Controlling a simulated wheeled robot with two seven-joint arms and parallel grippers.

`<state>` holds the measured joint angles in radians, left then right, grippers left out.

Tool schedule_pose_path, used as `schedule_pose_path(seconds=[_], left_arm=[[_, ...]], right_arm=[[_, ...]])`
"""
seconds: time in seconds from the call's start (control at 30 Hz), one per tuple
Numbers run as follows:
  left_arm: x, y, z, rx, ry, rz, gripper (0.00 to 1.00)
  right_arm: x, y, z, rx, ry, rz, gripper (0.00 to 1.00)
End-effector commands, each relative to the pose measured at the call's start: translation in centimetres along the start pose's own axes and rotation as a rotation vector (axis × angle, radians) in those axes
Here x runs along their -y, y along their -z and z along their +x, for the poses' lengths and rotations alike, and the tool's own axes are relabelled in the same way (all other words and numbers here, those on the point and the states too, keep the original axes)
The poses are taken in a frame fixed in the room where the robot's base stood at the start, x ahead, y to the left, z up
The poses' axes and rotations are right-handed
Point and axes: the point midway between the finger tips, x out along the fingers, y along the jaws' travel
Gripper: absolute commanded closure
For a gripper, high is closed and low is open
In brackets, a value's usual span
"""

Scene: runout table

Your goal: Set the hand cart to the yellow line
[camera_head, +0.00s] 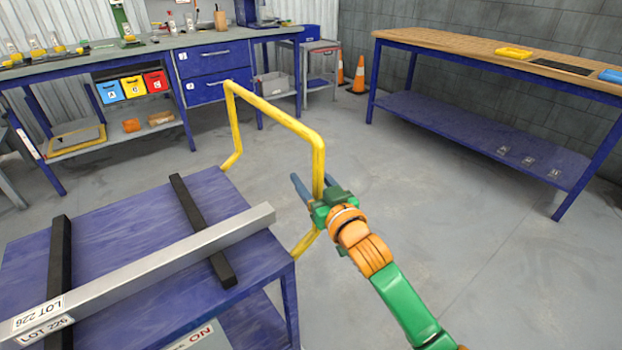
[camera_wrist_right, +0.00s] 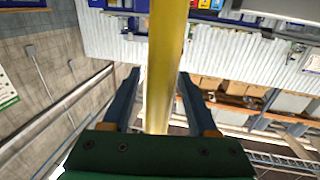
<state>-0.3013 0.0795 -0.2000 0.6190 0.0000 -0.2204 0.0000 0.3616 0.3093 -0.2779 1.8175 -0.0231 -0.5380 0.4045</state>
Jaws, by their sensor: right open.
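The hand cart (camera_head: 128,208) has a blue deck and stands at the lower left in the head view. Its yellow tube handle (camera_head: 275,112) rises at the far right end of the deck. My right gripper (camera_head: 311,188) is at the handle's near upright, below the bend. In the right wrist view the yellow tube (camera_wrist_right: 161,62) runs between the two open fingers of the gripper (camera_wrist_right: 158,76). The tube looks closer to the right finger; contact cannot be told. No yellow line shows on the visible floor. My left gripper is not in view.
A silver bar (camera_head: 165,262) labelled LOT 226 lies across two black strips on the cart. A blue workbench (camera_head: 222,38) stands behind, a wood-topped table (camera_head: 455,46) at right. Orange cones (camera_head: 359,76) stand between them. The grey floor (camera_head: 440,170) right of the cart is clear.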

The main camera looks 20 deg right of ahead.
Motion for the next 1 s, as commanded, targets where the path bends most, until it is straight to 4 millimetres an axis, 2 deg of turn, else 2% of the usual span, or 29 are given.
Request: schedule_pose_path(seconds=[0.03, 0.23, 0.27, 1.0], left_arm=[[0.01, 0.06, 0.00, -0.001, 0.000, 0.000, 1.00], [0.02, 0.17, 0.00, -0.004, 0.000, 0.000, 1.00], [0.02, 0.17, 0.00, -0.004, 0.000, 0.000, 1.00], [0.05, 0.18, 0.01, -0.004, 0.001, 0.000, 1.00]], right_arm=[[0.00, 0.00, -0.01, 0.000, 0.000, 0.000, 0.43], [-0.01, -0.01, -0.02, 0.000, 0.000, 0.000, 0.97], [-0.01, -0.02, -0.02, 0.000, 0.000, 0.000, 1.00], [-0.01, -0.02, -0.03, 0.000, 0.000, 0.000, 1.00]])
